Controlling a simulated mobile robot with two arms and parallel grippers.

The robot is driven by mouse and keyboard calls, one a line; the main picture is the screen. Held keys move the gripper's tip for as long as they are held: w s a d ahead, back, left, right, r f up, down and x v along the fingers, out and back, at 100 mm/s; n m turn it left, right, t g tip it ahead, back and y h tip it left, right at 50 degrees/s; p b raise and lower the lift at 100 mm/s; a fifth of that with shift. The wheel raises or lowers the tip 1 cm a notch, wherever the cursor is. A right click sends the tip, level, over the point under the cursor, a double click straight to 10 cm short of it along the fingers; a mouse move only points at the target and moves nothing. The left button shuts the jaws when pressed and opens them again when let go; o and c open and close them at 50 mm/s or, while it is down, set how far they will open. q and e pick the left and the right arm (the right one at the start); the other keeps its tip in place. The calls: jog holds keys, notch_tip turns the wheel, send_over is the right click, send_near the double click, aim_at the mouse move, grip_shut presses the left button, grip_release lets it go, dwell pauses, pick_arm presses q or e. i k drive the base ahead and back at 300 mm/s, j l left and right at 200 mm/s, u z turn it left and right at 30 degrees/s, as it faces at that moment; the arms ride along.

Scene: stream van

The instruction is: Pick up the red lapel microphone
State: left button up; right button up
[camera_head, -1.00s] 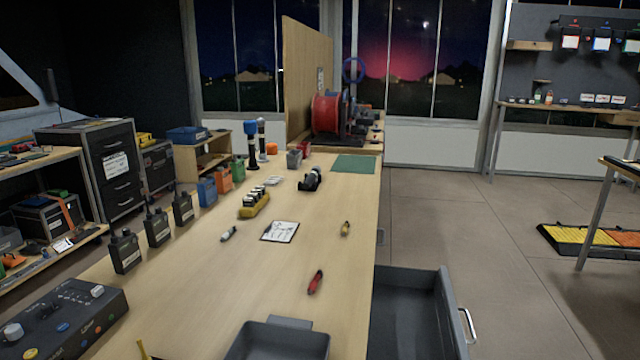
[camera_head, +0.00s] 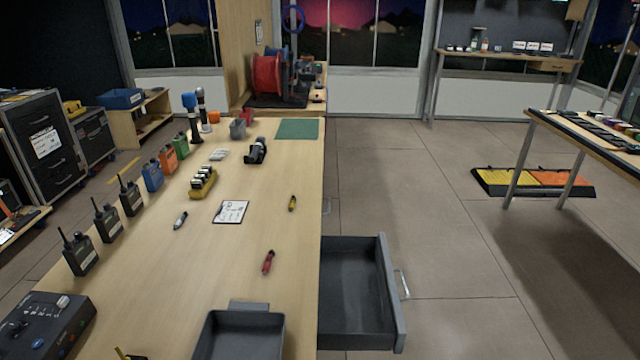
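A small red lapel microphone (camera_head: 268,262) lies on the wooden bench top (camera_head: 215,265). It is near the bench's right edge, just beyond the grey tray, with nothing touching it. A similar yellow piece (camera_head: 293,203) lies farther back, and a grey-white one (camera_head: 180,220) lies to the left.
A grey tray (camera_head: 281,336) sits at the near end of the bench. An open grey drawer (camera_head: 352,290) juts out to the right. Black radios (camera_head: 107,220) and a mixer box (camera_head: 45,328) line the left side. A clipboard (camera_head: 231,212) lies mid-bench.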

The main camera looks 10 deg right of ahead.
aim_at(267, 265)
jog(key=k+l, duration=0.1)
jog(key=l, duration=0.8)
jog(key=k+l+u, duration=0.1)
jog(key=l, duration=0.35)
jog(key=k+l, duration=0.15)
jog(key=l, duration=0.3)
jog(key=i+j+u, duration=0.5)
